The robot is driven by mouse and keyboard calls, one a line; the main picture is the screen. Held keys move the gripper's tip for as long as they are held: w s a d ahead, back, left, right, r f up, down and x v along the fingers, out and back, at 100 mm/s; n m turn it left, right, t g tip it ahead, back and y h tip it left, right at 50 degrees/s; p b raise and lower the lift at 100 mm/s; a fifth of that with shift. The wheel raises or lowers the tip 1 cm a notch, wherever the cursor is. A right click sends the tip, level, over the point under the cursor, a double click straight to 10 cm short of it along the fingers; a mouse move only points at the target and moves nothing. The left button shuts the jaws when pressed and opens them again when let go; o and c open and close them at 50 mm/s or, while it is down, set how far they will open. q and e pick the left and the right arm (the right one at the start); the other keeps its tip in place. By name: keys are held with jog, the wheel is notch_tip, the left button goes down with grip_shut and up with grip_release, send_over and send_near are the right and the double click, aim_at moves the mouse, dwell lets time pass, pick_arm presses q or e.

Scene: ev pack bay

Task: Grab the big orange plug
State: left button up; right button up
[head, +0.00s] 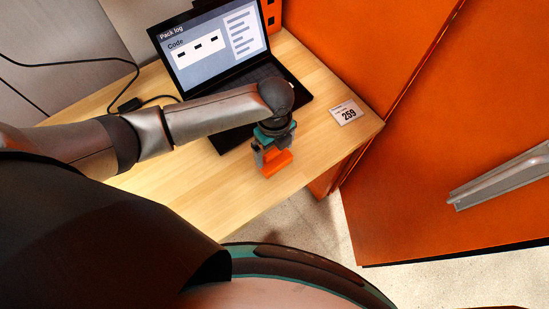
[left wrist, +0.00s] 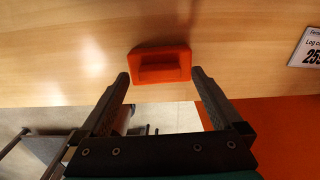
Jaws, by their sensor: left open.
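The big orange plug (head: 277,163) sits on the wooden table near its front edge in the head view. In the left wrist view the orange plug (left wrist: 160,66) shows a flat body with a raised grip, just beyond the fingertips. My left gripper (head: 270,152) is above and right at the plug in the head view and hides part of it. In the left wrist view my left gripper (left wrist: 160,78) is open, with one finger to each side of the plug and nothing held. My right gripper is not in view.
A laptop (head: 215,50) showing a Pack log code screen stands on the wooden table (head: 215,185), behind my left arm. A card marked 259 (head: 346,112) lies right of the plug. An orange cabinet (head: 440,130) with a metal handle (head: 500,176) stands at the right.

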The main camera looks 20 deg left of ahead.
pick_arm(q)
jog(key=shift+c, duration=0.4)
grip_shut()
dwell(0.5)
